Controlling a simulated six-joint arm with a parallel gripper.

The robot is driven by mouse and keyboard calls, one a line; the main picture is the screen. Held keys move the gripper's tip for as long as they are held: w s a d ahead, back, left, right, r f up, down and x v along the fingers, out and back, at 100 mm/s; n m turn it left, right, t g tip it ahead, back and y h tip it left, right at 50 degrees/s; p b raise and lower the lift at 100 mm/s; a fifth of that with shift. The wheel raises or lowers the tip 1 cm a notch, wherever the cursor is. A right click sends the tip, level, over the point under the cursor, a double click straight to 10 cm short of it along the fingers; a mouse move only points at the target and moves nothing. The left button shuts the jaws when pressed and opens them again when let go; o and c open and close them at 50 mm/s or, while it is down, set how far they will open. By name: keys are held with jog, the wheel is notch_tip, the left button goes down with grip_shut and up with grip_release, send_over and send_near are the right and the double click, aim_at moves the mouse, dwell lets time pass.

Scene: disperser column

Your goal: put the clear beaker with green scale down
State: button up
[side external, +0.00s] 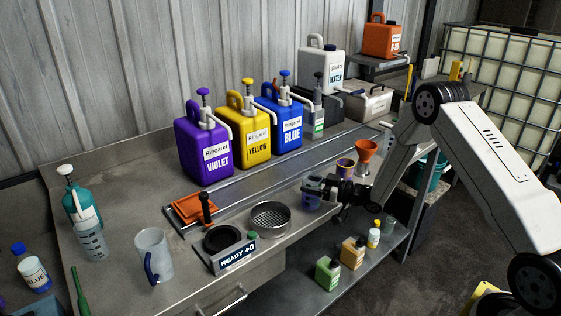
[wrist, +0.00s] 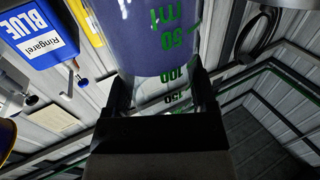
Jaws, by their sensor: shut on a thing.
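The clear beaker with green scale (wrist: 160,40) is between the fingers of my gripper (wrist: 160,88) in the wrist view. Green marks show on its wall, and it looks blue-violet inside. In the side view my gripper (side external: 325,187) is shut on the beaker (side external: 311,202), near the front edge of the bench, right of the sieve. The beaker is partly hidden by the gripper, and I cannot tell whether its base touches the bench.
A round sieve (side external: 270,217) and a READY stand (side external: 229,250) are left of my gripper. A purple cup (side external: 345,168) and orange funnel (side external: 366,153) are close behind it. Violet (side external: 203,150), yellow (side external: 249,135) and blue (side external: 282,122) jugs line the back. A clear jug (side external: 153,252) stands at left.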

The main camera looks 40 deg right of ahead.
jog(key=shift+f, duration=0.15)
jog(key=o, duration=1.1)
jog(key=shift+o, duration=0.2)
jog(key=shift+s, duration=0.1)
jog(key=v, duration=0.7)
jog(key=shift+s, duration=0.25)
jog(key=shift+d, duration=0.1)
